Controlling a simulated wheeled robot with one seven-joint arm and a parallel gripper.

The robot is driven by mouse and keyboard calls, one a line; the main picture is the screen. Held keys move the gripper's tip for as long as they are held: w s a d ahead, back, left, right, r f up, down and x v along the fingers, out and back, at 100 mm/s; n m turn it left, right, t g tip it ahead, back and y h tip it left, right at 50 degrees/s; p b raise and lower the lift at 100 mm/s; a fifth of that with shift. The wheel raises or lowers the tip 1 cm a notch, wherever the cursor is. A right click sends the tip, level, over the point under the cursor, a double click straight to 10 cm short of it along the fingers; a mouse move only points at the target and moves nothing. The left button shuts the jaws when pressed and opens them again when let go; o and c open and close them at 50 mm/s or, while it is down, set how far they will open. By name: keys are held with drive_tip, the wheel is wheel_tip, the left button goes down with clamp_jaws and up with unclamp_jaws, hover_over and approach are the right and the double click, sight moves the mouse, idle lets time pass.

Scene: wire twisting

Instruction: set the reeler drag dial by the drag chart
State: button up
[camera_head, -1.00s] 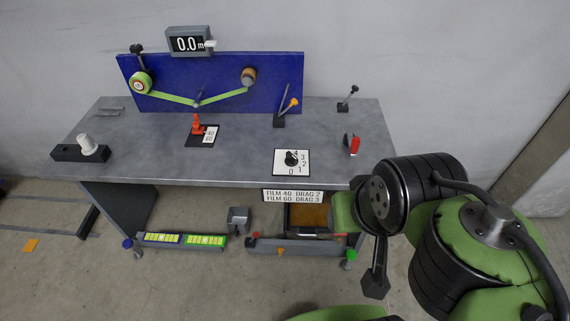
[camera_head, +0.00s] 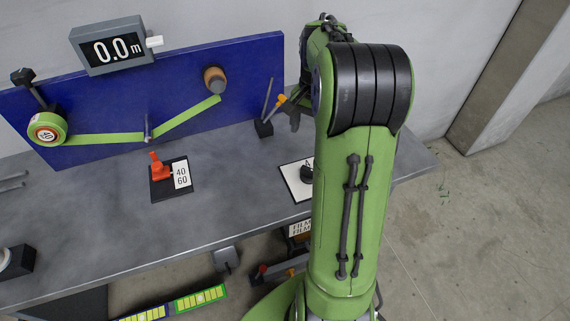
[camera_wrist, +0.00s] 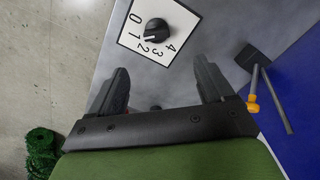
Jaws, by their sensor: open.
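The drag dial is a black knob (camera_wrist: 157,31) on a white plate marked 0 to 4, at the top of the wrist view. A faint light mark shows on the knob, but I cannot tell its number. In the head view the dial plate (camera_head: 297,181) is partly hidden by my arm. My gripper (camera_wrist: 158,82) is open and empty, its fingertips short of the dial plate in the picture. The drag chart (camera_head: 300,228) under the table edge is mostly covered by my arm. The film roll (camera_head: 46,134) at the left reads 40.
An orange lever (camera_head: 158,167) stands beside a 40/60 card. A post with a yellow-orange handle (camera_wrist: 252,100) is right of the dial in the wrist view. The blue panel (camera_head: 180,110) carries the film path; a counter (camera_head: 115,48) reads 0.0 m.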

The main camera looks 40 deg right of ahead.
sight(310, 169)
drive_tip(key=f+b, duration=0.1)
drive_tip(key=f, duration=0.4)
drive_tip(key=f+b, duration=0.1)
drive_tip(key=f, duration=0.4)
drive_tip(key=f+b, duration=0.2)
drive_tip(key=f, duration=0.3)
drive_tip(key=shift+s+d+f, duration=0.1)
drive_tip(key=shift+s+f, duration=0.05)
drive_tip(key=shift+s, duration=0.2)
drive_tip(key=c, duration=1)
drive_tip(key=shift+n, duration=0.3)
drive_tip(key=n, duration=0.3)
drive_tip(key=shift+p, duration=0.4)
drive_tip(key=shift+n, duration=2.1)
drive_tip(key=shift+p, duration=0.3)
